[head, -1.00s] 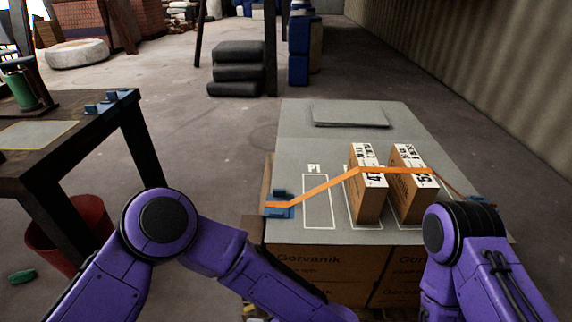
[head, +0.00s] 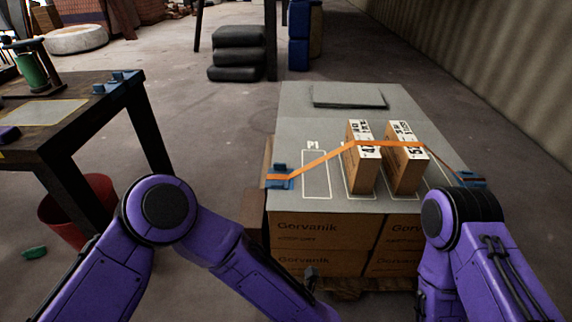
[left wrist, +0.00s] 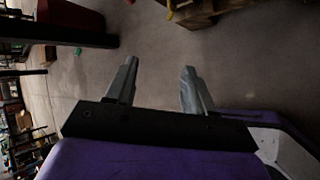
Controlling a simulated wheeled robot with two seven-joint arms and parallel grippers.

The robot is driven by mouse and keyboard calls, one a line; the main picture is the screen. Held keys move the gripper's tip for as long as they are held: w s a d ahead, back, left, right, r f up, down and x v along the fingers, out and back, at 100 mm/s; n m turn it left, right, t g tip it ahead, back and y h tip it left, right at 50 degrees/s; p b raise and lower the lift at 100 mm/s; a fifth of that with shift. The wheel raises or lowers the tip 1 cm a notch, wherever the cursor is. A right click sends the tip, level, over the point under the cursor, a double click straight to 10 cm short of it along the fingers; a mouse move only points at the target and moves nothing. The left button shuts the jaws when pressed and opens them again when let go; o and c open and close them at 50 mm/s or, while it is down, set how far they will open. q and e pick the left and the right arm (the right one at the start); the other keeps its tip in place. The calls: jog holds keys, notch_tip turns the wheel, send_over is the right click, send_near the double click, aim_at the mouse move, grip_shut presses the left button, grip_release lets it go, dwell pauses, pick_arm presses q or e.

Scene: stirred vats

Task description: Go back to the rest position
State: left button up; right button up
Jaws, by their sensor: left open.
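My left gripper (left wrist: 158,88) shows in the left wrist view with its two fingers apart and nothing between them, above bare floor. In the head view my left arm bends in from the left, and its gripper is out of the picture below. My right arm comes in at the lower right of the head view; its gripper is not in view. Two upright cartons (head: 362,165) and (head: 405,165) stand on the grey top sheet (head: 300,105) of the stacked boxes. An orange strap (head: 318,164) runs over both cartons between two blue end fittings (head: 281,177) and (head: 471,179).
A dark table (head: 60,132) stands at the left, with a green spool (head: 32,70) and a blue fitting (head: 115,83) on it. A red bin (head: 100,190) is beneath it. Stacked Gorvanik boxes (head: 310,232) stand ahead. Floor between table and stack is clear.

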pick_arm(q)
jog(key=s+a+f+m+h, duration=0.45)
jog(key=a+f+m, duration=0.6)
jog(key=m, duration=0.75)
jog(key=s+a+m+g+y, duration=0.2)
jog(key=s+a+m+g, duration=0.3)
jog(key=s+a, duration=0.85)
jog(key=w+a+r+t+p, duration=0.1)
jog(key=a+r+p, duration=0.2)
jog(key=r+p, duration=2)
jog(key=shift+r+p, duration=0.35)
jog(key=shift+p, duration=0.1)
jog(key=shift+a, duration=0.1)
